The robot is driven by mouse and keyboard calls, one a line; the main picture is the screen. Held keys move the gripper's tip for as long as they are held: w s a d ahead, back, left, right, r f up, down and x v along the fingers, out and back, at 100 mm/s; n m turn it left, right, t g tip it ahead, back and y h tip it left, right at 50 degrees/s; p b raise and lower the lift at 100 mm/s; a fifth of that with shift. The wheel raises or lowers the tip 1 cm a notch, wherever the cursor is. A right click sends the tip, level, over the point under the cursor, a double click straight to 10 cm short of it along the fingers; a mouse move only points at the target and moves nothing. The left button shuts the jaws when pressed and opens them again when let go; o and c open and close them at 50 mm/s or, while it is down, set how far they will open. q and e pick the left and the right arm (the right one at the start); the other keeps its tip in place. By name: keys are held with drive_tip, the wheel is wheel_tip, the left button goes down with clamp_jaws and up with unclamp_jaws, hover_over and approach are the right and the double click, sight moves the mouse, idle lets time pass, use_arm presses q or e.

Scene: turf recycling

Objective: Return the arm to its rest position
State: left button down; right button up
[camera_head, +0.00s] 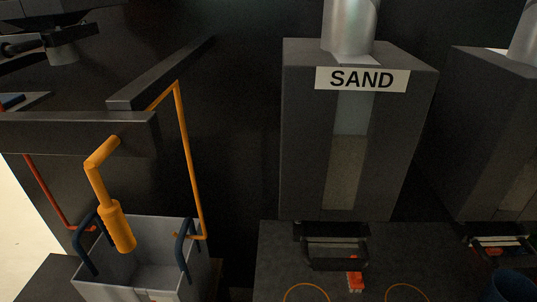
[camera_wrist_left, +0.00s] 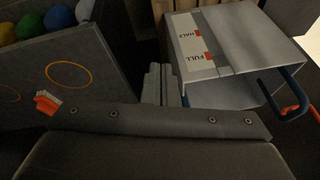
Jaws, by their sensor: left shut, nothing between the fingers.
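My left gripper (camera_wrist_left: 164,86) shows in the left wrist view as pale ribbed fingers close together beyond the dark, bolted housing at the bottom. It is shut and holds nothing. A grey bin (camera_wrist_left: 236,88) with blue handles and HALF and FULL marks stands just right of the fingers in that view. I cannot tell whether they touch. The bin also shows at lower left in the head view (camera_head: 110,289). I cannot make out either gripper in the head view. My right gripper is not in view.
In the head view, an orange-handled bent bar (camera_head: 117,225) hangs over the bin. The dark SAND hopper (camera_head: 302,140) stands right of centre, above a surface with orange rings (camera_head: 307,287). Another hopper (camera_head: 487,130) stands at right. Several coloured rounded things (camera_wrist_left: 60,17) show in the wrist view.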

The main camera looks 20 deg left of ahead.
use_arm(q)
wheel_tip(320, 180, down, 27)
drive_tip(key=s+a+g, duration=0.1)
drive_tip(key=g, duration=0.1)
drive_tip(key=s+d+f+h+b, duration=0.1)
drive_tip(key=s+f, duration=1.3)
drive_tip(key=f, duration=0.1)
drive_tip(key=shift+s+g, duration=0.4)
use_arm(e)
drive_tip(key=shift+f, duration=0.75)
use_arm(q)
drive_tip(key=shift+d+f, duration=0.1)
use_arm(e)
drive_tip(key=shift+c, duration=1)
